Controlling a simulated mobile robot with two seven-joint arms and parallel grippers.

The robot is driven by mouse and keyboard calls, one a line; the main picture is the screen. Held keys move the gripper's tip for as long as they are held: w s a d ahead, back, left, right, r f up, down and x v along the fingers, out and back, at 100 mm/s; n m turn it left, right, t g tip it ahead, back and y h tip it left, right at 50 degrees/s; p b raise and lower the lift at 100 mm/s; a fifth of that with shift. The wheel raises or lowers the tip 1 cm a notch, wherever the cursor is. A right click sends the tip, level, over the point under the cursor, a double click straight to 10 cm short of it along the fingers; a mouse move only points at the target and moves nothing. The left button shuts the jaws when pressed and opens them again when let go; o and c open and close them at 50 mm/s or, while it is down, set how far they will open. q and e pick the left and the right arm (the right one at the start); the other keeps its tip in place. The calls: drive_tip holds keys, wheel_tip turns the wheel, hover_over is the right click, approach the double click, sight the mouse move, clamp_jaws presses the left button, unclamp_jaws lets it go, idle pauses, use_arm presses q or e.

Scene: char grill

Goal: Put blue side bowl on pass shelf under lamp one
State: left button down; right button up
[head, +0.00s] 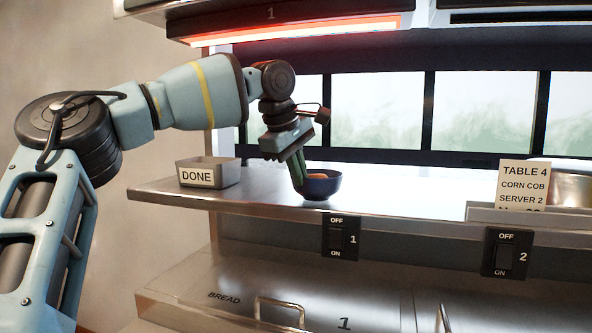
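The blue side bowl (325,187), dark blue with something orange-brown inside, is upright at the front of the metal pass shelf (400,199). Lamp one (300,30), marked 1, glows red-orange above this part of the shelf. My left gripper (299,178) points down at the bowl's left rim. Its green fingers are close together and look shut on that rim. The fingers hide the bowl's left edge. The bowl's base looks to be at the shelf surface, but I cannot tell if it bears fully. My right gripper is not in view.
A grey box labelled DONE (208,173) stands at the shelf's left end. A TABLE 4 ticket (523,184) and a metal pan (569,189) are at the right. Switches 1 (340,237) and 2 (507,252) sit below the shelf edge. The shelf right of the bowl is clear.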

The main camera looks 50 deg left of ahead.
use_arm(q)
drive_tip(key=shift+f, duration=0.25)
drive_tip(key=c, duration=1.6)
unclamp_jaws()
drive_tip(key=shift+c, duration=0.2)
drive_tip(key=shift+r, duration=0.15)
drive_tip(key=shift+s+r, duration=0.1)
drive_tip(key=shift+r, duration=0.2)
drive_tip(key=v, duration=1.1)
drive_tip(key=shift+r, duration=0.2)
drive_tip(key=shift+f, duration=0.1)
